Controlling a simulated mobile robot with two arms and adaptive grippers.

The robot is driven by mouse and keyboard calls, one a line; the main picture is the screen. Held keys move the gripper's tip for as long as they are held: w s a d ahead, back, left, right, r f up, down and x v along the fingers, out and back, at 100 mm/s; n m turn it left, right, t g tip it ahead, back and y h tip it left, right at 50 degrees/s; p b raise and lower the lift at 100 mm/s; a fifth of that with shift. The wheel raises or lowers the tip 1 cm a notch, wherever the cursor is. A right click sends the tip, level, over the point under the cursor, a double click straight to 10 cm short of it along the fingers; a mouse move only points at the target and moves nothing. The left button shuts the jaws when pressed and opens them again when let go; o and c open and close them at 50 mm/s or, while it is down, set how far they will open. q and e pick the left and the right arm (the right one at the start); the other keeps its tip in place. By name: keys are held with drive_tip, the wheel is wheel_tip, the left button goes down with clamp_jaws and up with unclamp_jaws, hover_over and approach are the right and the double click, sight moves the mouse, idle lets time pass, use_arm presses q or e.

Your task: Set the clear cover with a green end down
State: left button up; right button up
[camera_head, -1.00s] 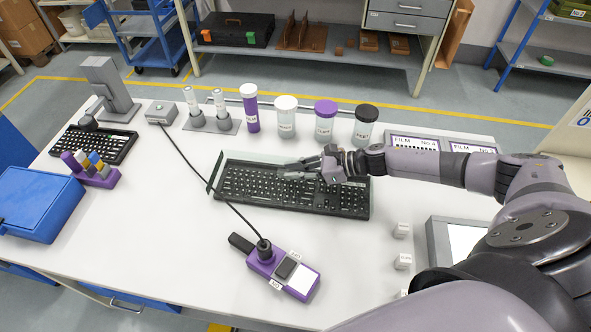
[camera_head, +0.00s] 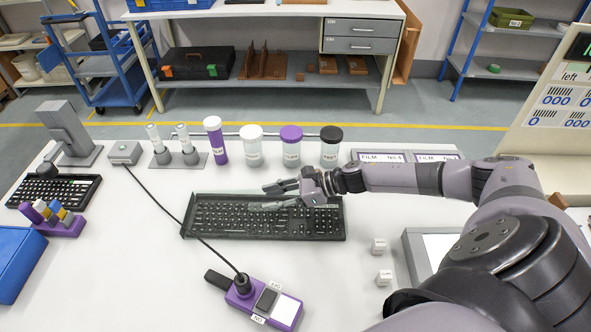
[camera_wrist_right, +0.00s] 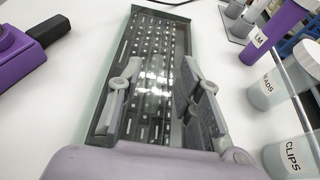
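A dark keyboard (camera_head: 225,217) lies flat in the middle of the white table. In the right wrist view a clear, pale green-tinted cover edge (camera_wrist_right: 107,85) runs along the keyboard's left side, and glare shows over the keys. The cover seems to lie over the keyboard; whether it is fully seated, I cannot tell. Its green end is not clearly visible. My right gripper (camera_head: 277,196) is above the keyboard's far right part. Its two fingers are spread, with the keys showing between them, and it also shows in the right wrist view (camera_wrist_right: 157,98). My left gripper is out of view.
A purple tester (camera_head: 262,300) with a cable lies in front of the keyboard. Several lidded jars, including a black-lidded one (camera_head: 330,148), stand behind it. White cubes (camera_head: 379,246) and a grey-framed panel (camera_head: 432,250) are at right.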

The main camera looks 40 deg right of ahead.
drive_tip(key=b+v, duration=0.2)
drive_tip(key=v, duration=0.7)
drive_tip(key=shift+s+f, duration=0.1)
drive_tip(key=shift+s, duration=0.05)
drive_tip(key=shift+s+d+r, duration=0.2)
drive_tip(key=shift+d+r, duration=0.05)
